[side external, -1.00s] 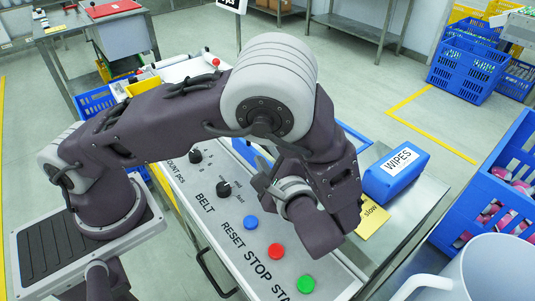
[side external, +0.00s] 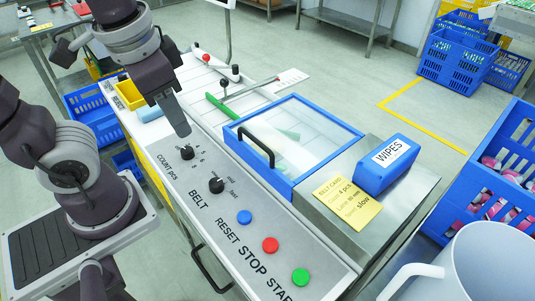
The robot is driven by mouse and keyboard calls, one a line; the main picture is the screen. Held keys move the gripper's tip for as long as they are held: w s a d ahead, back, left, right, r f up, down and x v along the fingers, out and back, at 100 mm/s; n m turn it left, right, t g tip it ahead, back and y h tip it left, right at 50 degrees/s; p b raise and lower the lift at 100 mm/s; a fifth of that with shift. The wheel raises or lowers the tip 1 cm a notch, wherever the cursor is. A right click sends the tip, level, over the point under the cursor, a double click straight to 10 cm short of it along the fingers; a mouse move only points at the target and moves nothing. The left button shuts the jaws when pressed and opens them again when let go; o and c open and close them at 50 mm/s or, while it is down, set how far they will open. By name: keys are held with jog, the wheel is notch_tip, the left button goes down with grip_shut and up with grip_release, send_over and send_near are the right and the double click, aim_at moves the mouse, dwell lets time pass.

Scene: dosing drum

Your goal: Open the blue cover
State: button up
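The blue cover (side external: 320,143) is a clear panel in a blue frame, lying down over an opening in the machine top, right of the control panel. Its black handle (side external: 257,146) stands along the near-left side. Pale green and whitish shapes show dimly through the panel. My gripper (side external: 183,131) points down above the panel near the COUNT pcs knob, left of the handle and apart from it. Its fingers are seen edge-on as one dark shape, so I cannot tell whether they are open. I see nothing held in it.
A blue WIPES box (side external: 388,165) and a yellow belt card (side external: 347,203) lie right of the cover. Knobs and blue, red (side external: 270,244) and green buttons line the near panel. A white jug (side external: 490,265) stands at lower right.

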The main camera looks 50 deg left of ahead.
notch_tip(320, 180, up, 2)
jog(key=s+d+n+t+h, duration=0.1)
jog(key=s+t, duration=0.1)
jog(key=t, duration=0.1)
jog(key=n+h, duration=1)
jog(key=h, duration=0.5)
send_near(250, 138)
jog(key=shift+g, duration=0.4)
jog(key=x, duration=0.5)
jog(key=shift+w+a+r, duration=0.15)
jog(key=shift+w, duration=0.15)
jog(key=x, duration=0.7)
grip_shut()
jog(key=shift+a, duration=0.1)
